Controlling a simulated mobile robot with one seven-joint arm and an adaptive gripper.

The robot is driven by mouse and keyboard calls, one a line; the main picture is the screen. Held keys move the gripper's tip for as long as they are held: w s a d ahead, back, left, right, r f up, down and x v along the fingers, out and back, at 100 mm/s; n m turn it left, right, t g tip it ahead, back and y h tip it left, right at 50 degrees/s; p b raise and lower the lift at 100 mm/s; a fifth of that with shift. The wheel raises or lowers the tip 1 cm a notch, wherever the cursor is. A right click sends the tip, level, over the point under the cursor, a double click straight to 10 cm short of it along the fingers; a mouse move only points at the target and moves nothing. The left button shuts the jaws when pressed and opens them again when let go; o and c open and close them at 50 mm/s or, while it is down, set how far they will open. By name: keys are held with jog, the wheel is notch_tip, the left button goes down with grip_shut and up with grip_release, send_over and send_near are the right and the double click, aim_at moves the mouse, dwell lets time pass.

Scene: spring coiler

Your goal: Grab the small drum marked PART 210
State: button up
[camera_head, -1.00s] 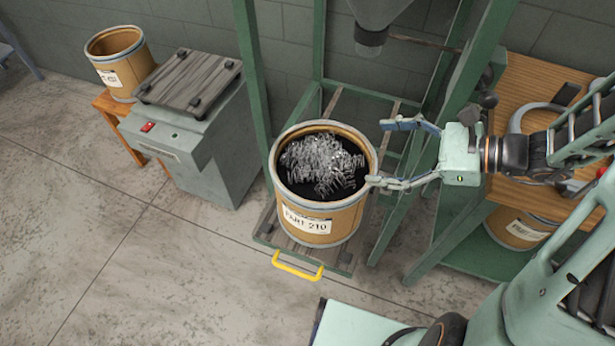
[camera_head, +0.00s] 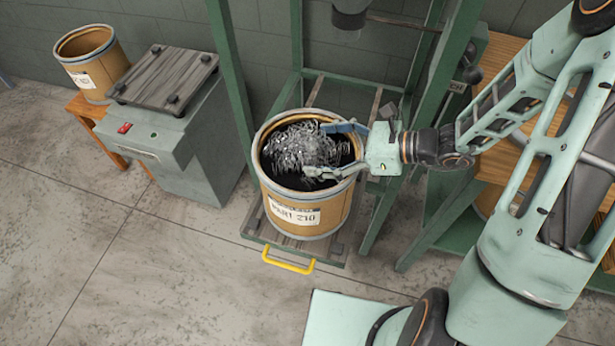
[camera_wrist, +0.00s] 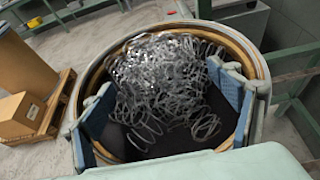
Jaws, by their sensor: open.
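The small drum marked PART 210 (camera_head: 335,222) is a tan drum with pale metal hoops and a white label. It stands upright on a low slatted platform, open at the top and partly filled with loose metal springs (camera_head: 290,150). My gripper (camera_head: 318,150) is open, and its two fingers reach over the drum's mouth from the right. In the wrist view the drum's rim (camera_wrist: 262,62) surrounds the springs. There my gripper's (camera_wrist: 163,105) blue-padded fingers lie left and right of the spring pile, with nothing between them gripped. Their exact height against the rim is unclear.
The platform has a yellow handle (camera_head: 288,262) in front. Green frame posts (camera_head: 232,90) stand behind and beside the drum, with a funnel spout (camera_head: 348,15) above. A grey scale (camera_head: 168,75) and another drum (camera_head: 90,62) on a wooden stand are at left. The floor left is clear.

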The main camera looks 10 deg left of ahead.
jog(key=x, duration=0.3)
jog(key=shift+a+f, duration=0.2)
jog(key=c, duration=2)
jog(key=shift+a+r, duration=0.1)
jog(key=shift+c, duration=0.9)
